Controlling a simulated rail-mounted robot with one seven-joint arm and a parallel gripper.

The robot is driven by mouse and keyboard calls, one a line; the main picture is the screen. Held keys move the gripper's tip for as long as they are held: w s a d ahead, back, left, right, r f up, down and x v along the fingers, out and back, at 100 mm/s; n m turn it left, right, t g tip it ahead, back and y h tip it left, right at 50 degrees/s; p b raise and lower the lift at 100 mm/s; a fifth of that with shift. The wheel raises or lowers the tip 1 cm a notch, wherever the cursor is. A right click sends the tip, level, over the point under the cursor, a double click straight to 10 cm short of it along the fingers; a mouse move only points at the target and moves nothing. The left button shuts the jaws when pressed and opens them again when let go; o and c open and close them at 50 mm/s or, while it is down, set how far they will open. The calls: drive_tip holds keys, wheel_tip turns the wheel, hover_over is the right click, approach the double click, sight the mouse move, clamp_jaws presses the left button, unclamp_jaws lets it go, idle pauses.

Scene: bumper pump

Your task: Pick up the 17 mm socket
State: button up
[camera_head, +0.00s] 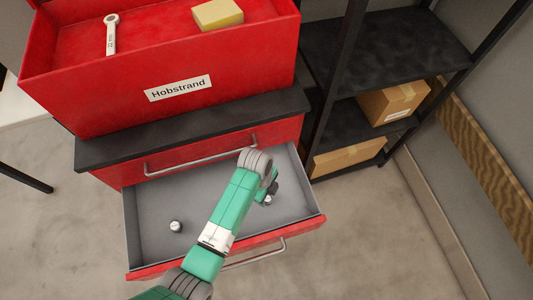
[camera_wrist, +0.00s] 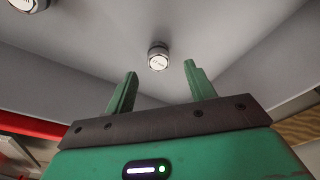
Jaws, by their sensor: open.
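Two short silver sockets with marked white tops are in the open grey drawer (camera_head: 150,205). One socket (camera_head: 267,199) is at the drawer's right side beside my gripper; in the wrist view this socket (camera_wrist: 158,56) lies just beyond the gap between my fingertips. The other socket (camera_head: 176,226) is toward the drawer's left front, and shows cut off at the upper left of the wrist view (camera_wrist: 30,4). The marks on their tops are too small to read surely. My gripper (camera_wrist: 160,69) is open and empty; in the head view my arm mostly hides it.
The red cabinet (camera_head: 105,165) has a closed drawer with a bar handle above the open one. The red top box labelled Hobstrand holds a wrench (camera_head: 111,35) and a yellow block (camera_head: 217,15). A black shelf (camera_head: 385,45) with cardboard boxes (camera_head: 393,102) stands at right.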

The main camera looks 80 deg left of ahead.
sight(267, 199)
drive_tip(key=f+b, duration=0.1)
drive_tip(key=f, duration=0.4)
drive_tip(key=shift+w+d+f+b, duration=0.15)
drive_tip(key=shift+d+b, duration=0.05)
drive_tip(key=shift+b, duration=0.2)
drive_tip(key=shift+c, duration=0.4)
drive_tip(key=c, duration=1)
